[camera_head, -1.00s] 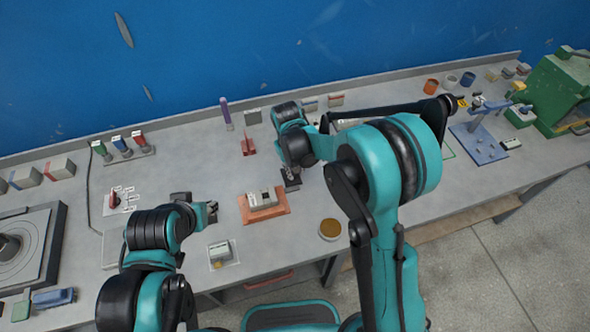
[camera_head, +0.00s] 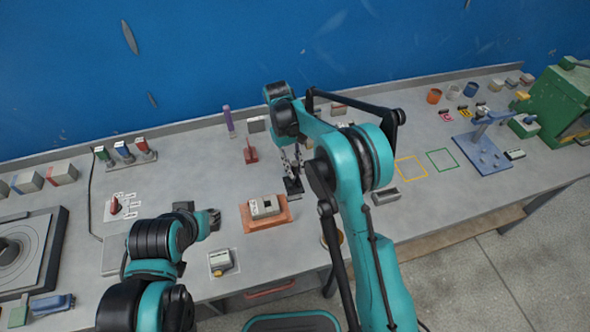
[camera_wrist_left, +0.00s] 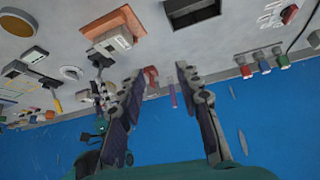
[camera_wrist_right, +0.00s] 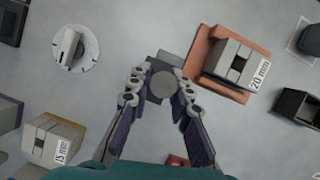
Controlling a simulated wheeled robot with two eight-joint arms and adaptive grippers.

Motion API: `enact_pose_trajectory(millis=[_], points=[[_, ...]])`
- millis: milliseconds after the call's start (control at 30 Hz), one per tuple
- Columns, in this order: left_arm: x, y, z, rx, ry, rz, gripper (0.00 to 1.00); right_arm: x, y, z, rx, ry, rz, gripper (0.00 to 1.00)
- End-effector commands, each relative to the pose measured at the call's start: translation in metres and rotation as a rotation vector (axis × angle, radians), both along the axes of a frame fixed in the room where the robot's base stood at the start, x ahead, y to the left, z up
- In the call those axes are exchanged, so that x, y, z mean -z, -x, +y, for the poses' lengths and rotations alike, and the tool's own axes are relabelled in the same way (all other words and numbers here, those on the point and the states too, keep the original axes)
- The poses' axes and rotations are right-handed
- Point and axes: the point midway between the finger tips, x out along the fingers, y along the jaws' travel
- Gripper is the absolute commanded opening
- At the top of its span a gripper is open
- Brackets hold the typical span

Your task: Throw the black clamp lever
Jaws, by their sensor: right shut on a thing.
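The black clamp lever stands on a dark base (camera_head: 293,187) in the middle of the bench. Its round dark knob (camera_wrist_right: 162,85) shows between the fingertips in the right wrist view. My right gripper (camera_head: 291,160) points down over the base, and its fingers are shut on the lever's knob. The lever's shaft is mostly hidden under the knob and fingers. My left gripper (camera_head: 213,219) is left of the orange fixture, away from the lever. In the left wrist view its fingers (camera_wrist_left: 162,82) are wide apart with nothing between them.
An orange fixture with a grey block (camera_head: 264,208) marked 20 mm stands close to the clamp. A red upright piece (camera_head: 250,152) stands behind it. A white dial (camera_wrist_right: 75,47) and a 15 mm block (camera_wrist_right: 52,138) lie nearby. A blue wall closes the back.

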Motion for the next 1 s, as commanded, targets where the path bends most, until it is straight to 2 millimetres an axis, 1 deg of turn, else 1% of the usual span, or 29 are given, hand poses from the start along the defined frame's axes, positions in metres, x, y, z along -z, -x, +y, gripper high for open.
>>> enact_pose_trajectory(millis=[133, 167, 200, 267, 300, 367, 467, 667, 800, 867, 900, 1000], points=[[0.000, 0.000, 0.000, 0.000, 0.000, 0.000, 0.34, 0.001, 0.000, 0.000, 0.000, -0.001, -0.002, 0.00], [0.000, 0.000, 0.000, 0.000, 0.000, 0.000, 0.29, 0.001, 0.000, 0.000, 0.000, -0.001, -0.002, 0.00], [0.000, 0.000, 0.000, 0.003, -0.002, 0.000, 0.19, 0.001, 0.000, 0.000, 0.000, -0.001, -0.002, 0.00], [0.001, -0.001, -0.002, 0.024, -0.017, 0.001, 0.03, 0.000, 0.000, 0.000, 0.000, -0.001, -0.002, 0.00], [0.002, -0.003, -0.004, 0.054, -0.038, 0.003, 0.00, 0.000, 0.000, 0.000, 0.000, -0.001, -0.002, 0.00], [0.004, -0.007, -0.008, 0.127, -0.094, 0.005, 0.00, 0.000, 0.000, 0.000, 0.000, -0.001, -0.002, 0.00], [0.009, -0.019, -0.022, 0.333, -0.252, 0.010, 0.00, 0.000, 0.000, 0.000, 0.000, -0.001, -0.002, 0.00], [0.027, -0.047, -0.067, 0.922, -0.721, 0.012, 0.00, 0.000, 0.000, 0.000, 0.000, -0.001, -0.002, 0.00], [0.039, -0.061, -0.107, 1.334, -1.080, 0.004, 0.00, 0.000, 0.000, 0.000, 0.000, -0.001, -0.003, 0.00], [0.045, -0.065, -0.126, 1.502, -1.238, 0.000, 0.00, 0.000, 0.000, 0.000, 0.000, -0.001, -0.003, 0.00], [0.048, -0.067, -0.139, 1.610, -1.345, -0.003, 0.00, 0.000, 0.000, 0.000, 0.000, -0.001, -0.003, 0.00], [0.056, -0.069, -0.170, 1.849, -1.605, -0.006, 0.00, 0.000, 0.000, 0.000, -0.001, -0.002, -0.004, 0.00]])
